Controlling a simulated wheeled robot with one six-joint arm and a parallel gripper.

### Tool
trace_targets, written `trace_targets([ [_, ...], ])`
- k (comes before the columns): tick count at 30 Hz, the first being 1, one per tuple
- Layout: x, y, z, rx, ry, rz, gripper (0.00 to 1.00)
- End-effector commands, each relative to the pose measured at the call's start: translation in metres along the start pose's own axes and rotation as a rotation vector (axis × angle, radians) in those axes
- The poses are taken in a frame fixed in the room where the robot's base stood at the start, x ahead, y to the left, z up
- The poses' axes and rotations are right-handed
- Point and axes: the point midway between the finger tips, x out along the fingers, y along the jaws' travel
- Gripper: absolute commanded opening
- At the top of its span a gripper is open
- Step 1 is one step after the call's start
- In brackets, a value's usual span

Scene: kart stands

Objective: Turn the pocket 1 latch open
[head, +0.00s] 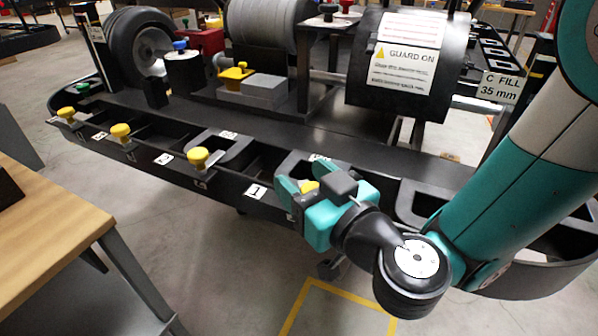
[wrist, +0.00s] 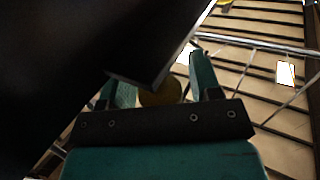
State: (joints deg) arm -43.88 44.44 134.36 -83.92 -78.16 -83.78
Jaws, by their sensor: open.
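The pocket 1 latch is a yellow knob (head: 309,187) on the kart's front rail, just right of the white label reading 1 (head: 256,192). My gripper (head: 303,178) is at this knob, with its teal fingers open on either side of it. The gripper partly hides the knob in the head view. In the wrist view the knob (wrist: 160,93) shows dim and yellow between the two open fingers (wrist: 160,78), partly covered by a dark edge. I cannot tell whether either finger touches it.
More yellow knobs (head: 198,158) line the rail to the left, with a green one (head: 83,88) at the far end. A black drum (head: 405,65) and grey block (head: 264,91) stand behind. A wooden table (head: 50,230) is at left. Floor in front is clear.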

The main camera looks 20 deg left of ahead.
Motion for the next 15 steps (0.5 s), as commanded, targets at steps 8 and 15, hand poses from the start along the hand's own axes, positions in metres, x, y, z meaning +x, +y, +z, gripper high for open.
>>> trace_targets([
  [8, 0.0002, -0.0012, -0.0004, -0.001, 0.002, -0.003, 0.26],
  [15, 0.0, -0.0009, -0.0007, -0.001, 0.003, -0.005, 0.12],
])
